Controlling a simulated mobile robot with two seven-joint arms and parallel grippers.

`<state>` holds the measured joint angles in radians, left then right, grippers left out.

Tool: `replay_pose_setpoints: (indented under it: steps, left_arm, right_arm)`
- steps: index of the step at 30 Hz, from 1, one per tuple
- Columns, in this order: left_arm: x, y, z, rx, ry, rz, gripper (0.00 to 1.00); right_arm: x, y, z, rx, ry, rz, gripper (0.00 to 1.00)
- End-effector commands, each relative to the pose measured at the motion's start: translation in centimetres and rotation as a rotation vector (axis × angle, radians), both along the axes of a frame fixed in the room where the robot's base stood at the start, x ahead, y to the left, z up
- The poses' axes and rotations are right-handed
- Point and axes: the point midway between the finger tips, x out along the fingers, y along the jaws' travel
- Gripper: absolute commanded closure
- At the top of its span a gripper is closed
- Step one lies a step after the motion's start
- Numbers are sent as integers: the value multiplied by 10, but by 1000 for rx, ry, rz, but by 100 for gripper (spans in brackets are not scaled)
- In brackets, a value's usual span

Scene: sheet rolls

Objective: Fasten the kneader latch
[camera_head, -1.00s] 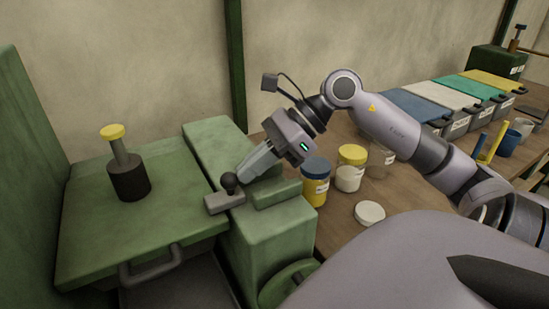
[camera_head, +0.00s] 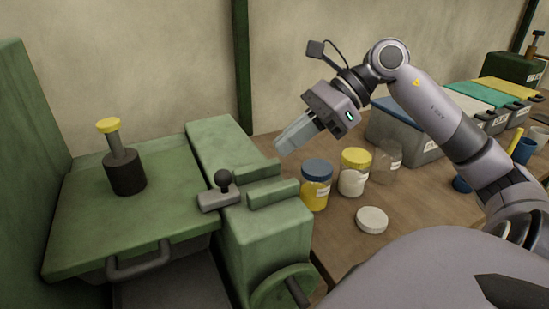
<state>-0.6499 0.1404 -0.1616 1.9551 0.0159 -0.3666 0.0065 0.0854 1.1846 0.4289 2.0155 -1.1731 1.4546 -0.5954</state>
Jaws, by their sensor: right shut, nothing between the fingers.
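The kneader's green lid (camera_head: 80,220) lies flat and closed, with a dark handle (camera_head: 140,262) at its front edge. The latch (camera_head: 218,200) is a short grey bar with a black ball knob (camera_head: 223,179). It sits on the green housing right of the lid, and its left end reaches over the lid's right edge. My right gripper (camera_head: 283,147) is shut and empty, in the air above and to the right of the latch, clear of it. My left gripper is not in view.
A dark plunger with a yellow cap (camera_head: 108,125) stands on the lid. Right of the housing (camera_head: 262,232), a wooden table (camera_head: 335,238) holds a blue-lidded jar (camera_head: 316,186), a yellow-lidded jar (camera_head: 354,174), a loose white lid (camera_head: 372,220) and several bins.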

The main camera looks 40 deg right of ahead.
Motion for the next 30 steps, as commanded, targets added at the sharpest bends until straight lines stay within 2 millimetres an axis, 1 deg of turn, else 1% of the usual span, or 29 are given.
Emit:
replay_pose_setpoints:
  steps: [3, 6, 10, 15, 30]
  left_arm:
    - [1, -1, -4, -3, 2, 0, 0]
    - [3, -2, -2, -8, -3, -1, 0]
    - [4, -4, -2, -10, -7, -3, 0]
    - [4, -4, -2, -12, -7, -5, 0]
    - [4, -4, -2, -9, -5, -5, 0]
  right_arm:
    - [-7, -15, 12, -1, -1, -3, 100]
    - [-13, -25, 21, 0, -2, -2, 100]
    - [-18, -34, 30, -1, -1, -2, 100]
    - [-20, -37, 34, 0, 0, 0, 100]
    - [-20, -37, 33, -1, 0, 0, 100]
